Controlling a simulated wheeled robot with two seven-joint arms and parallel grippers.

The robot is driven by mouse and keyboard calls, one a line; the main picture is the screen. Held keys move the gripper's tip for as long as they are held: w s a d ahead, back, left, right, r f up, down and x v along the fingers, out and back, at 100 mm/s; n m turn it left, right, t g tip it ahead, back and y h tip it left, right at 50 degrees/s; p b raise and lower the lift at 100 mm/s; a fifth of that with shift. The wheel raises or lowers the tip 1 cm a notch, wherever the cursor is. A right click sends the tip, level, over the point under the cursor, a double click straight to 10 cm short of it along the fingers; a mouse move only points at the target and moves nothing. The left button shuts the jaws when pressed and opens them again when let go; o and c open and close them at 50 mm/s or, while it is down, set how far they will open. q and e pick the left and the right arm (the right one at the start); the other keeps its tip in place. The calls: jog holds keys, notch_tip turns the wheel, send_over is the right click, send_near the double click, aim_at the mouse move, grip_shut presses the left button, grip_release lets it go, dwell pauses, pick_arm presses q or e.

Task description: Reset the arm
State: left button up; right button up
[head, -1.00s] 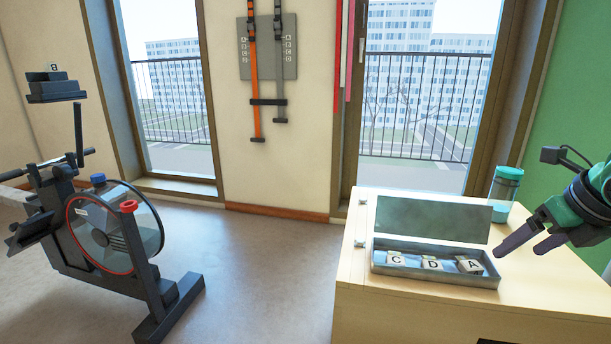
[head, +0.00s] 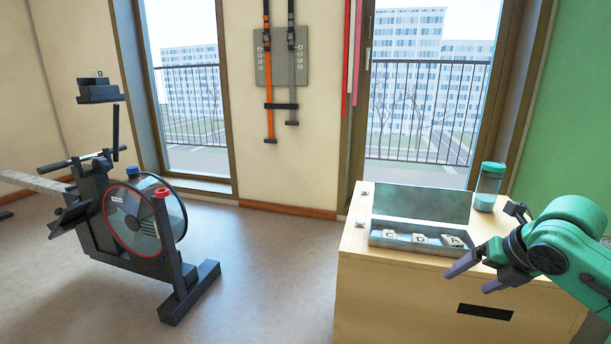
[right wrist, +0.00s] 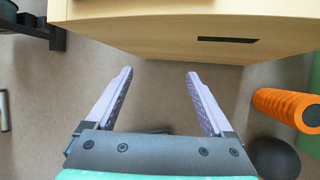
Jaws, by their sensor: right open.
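My right gripper (head: 475,275) is open and empty in front of the wooden cabinet's right part in the head view. Its two purple-grey fingers point left, apart from each other. In the right wrist view the gripper (right wrist: 158,75) shows both fingers spread, with only floor between them and the cabinet front beyond. My left gripper is not in view.
The wooden cabinet (head: 400,300) carries an open metal case (head: 425,250) with lettered blocks C, D and A, and a teal-lidded jar (head: 490,185). An exercise bike (head: 140,225) stands left. An orange foam roller (right wrist: 288,107) and a dark ball (right wrist: 274,158) lie on the floor.

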jog(key=s+a+f+m+y, duration=0.1)
jog(key=a+f+m+y, duration=0.1)
jog(key=a+f+m, duration=0.75)
jog(key=s+a+f+m+y, duration=0.1)
jog(key=a+f+m+y, duration=0.15)
jog(key=a+f, duration=0.8)
jog(key=s+a+f+m+t+p, duration=0.1)
jog(key=s+a+f+m+t, duration=0.1)
jog(key=s+a+f+m, duration=0.45)
jog(key=s+a+f+m+t, duration=0.3)
jog(key=s+m, duration=0.4)
jog(key=m, duration=0.4)
pick_arm(q)
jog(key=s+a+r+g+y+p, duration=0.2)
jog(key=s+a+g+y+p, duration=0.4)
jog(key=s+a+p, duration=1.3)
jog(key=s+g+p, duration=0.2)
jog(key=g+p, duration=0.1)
jog(key=p, duration=1.2)
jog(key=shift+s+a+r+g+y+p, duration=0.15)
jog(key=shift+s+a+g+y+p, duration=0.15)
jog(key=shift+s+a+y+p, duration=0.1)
pick_arm(e)
jog(key=s+d+r+g+h, duration=0.1)
jog(key=s+d+g+h, duration=0.4)
jog(key=s+d, duration=1.5)
jog(key=s+g, duration=0.2)
jog(key=g, duration=0.2)
jog(key=shift+r+g+h, duration=0.35)
jog(key=shift+g, duration=0.05)
